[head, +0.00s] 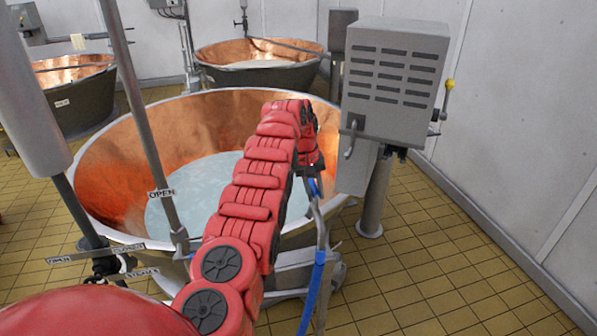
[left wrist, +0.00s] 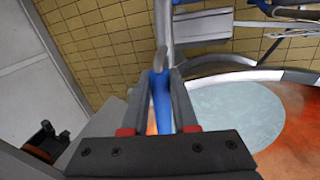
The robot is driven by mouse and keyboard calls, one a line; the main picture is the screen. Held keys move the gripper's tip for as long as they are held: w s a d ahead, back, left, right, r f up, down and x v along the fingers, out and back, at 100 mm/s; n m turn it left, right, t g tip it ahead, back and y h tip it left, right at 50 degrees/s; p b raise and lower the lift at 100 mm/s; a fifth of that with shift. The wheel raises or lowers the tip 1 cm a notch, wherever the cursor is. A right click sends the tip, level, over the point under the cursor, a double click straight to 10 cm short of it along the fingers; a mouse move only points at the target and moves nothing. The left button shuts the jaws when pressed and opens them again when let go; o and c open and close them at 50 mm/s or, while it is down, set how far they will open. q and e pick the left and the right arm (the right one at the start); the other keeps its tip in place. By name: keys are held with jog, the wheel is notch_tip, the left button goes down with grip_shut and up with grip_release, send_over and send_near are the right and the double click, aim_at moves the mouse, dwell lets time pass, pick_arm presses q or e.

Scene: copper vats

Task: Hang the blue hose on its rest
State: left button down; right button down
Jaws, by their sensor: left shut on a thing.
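My left gripper (head: 312,172) is at the end of my red arm, over the right rim of the large copper vat (head: 130,170). It is shut on the blue hose (head: 314,187). In the left wrist view the hose (left wrist: 160,100) lies between the two fingers of the gripper (left wrist: 166,76). In the head view a lower length of hose hangs down to the bottom edge. A grey metal piece (head: 320,222) shows between the two blue lengths; I cannot tell whether it is the rest or a hose fitting. My right gripper is not in view.
A grey vented box (head: 393,85) on a post stands just right of the vat. Milky liquid (head: 195,190) fills the vat's bottom. A second vat (head: 262,60) stands behind, and another (head: 75,90) at left. Tiled floor (head: 430,270) is clear at right, up to the wall.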

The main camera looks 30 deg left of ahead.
pick_arm(q)
jog(key=s+a+r+n+p, duration=0.1)
jog(key=a+r+n+p, duration=0.1)
jog(key=a, duration=0.2)
jog(key=shift+s+a+f+b, duration=0.1)
jog(key=shift+f+b, duration=2.1)
jog(key=shift+f, duration=1.15)
jog(key=shift+s+a+f+b, duration=0.1)
jog(key=shift+f+b, duration=2.15)
jog(key=shift+f, duration=1.1)
jog(key=shift+s+a+f+b, duration=0.1)
jog(key=shift+f+b, duration=2.1)
jog(key=shift+f, duration=1.15)
jog(key=shift+r, duration=0.1)
jog(key=shift+f+b, duration=0.25)
jog(key=shift+b, duration=0.05)
jog(key=shift+s+f, duration=0.1)
